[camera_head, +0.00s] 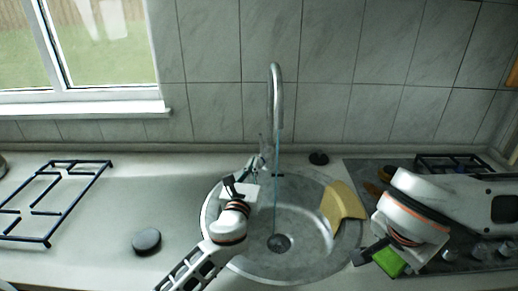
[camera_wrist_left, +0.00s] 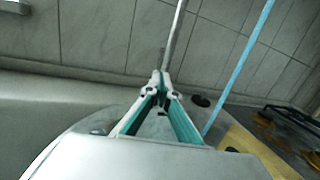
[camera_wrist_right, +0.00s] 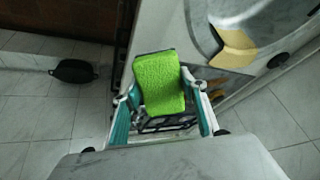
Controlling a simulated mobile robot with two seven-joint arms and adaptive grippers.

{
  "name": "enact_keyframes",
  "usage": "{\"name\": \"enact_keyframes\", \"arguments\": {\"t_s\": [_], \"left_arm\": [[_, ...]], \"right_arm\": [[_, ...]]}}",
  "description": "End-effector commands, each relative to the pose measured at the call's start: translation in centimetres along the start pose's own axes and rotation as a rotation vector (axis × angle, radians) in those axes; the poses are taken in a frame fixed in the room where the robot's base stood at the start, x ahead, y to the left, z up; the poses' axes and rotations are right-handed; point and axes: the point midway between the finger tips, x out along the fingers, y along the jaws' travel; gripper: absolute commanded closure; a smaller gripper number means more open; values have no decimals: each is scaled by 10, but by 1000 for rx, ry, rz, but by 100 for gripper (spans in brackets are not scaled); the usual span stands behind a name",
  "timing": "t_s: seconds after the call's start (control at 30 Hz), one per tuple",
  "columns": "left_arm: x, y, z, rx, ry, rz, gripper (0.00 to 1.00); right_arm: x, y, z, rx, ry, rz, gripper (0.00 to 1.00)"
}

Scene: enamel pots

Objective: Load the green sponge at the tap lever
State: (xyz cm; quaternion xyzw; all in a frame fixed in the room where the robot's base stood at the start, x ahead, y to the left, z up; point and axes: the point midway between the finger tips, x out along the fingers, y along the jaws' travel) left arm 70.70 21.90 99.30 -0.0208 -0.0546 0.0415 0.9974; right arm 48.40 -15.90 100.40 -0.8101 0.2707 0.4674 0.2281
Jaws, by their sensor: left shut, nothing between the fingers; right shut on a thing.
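The green sponge (camera_head: 389,262) is between the fingers of my right gripper (camera_head: 374,252), at the counter's front right of the sink. It shows clearly as a bright green block in the right wrist view (camera_wrist_right: 158,82), over the floor. The tap (camera_head: 275,95) stands behind the sink, with a thin bluish stream (camera_wrist_left: 236,66) falling from it. The tap lever (camera_head: 263,146) is small and partly covered by my left gripper (camera_head: 256,161). My left gripper is shut and empty, its tips close to the tap base; I cannot tell whether they touch the lever.
The round sink (camera_head: 305,222) has a yellow board-like piece (camera_head: 342,203) at its right rim. A black disc (camera_head: 146,241) lies on the left counter by a dark rack (camera_head: 50,200). A stove (camera_head: 450,165) is at right. A black pan (camera_wrist_right: 72,71) lies on the floor.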

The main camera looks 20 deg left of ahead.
Motion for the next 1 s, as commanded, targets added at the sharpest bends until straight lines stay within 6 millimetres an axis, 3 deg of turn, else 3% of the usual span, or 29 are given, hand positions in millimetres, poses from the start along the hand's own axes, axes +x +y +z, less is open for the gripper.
{"name": "enact_keyframes", "arguments": {"t_s": [0.2,0.4,0.6,1.0], "left_arm": [[44,0,0,0,-1,2,100],[70,0,-1,1,0,1,100],[82,0,-1,1,1,1,100],[84,0,0,1,0,1,100]], "right_arm": [[3,0,1,0,-1,1,75],[5,1,3,0,-1,1,75],[6,1,3,0,-2,1,75],[6,1,3,0,-1,1,75]]}}
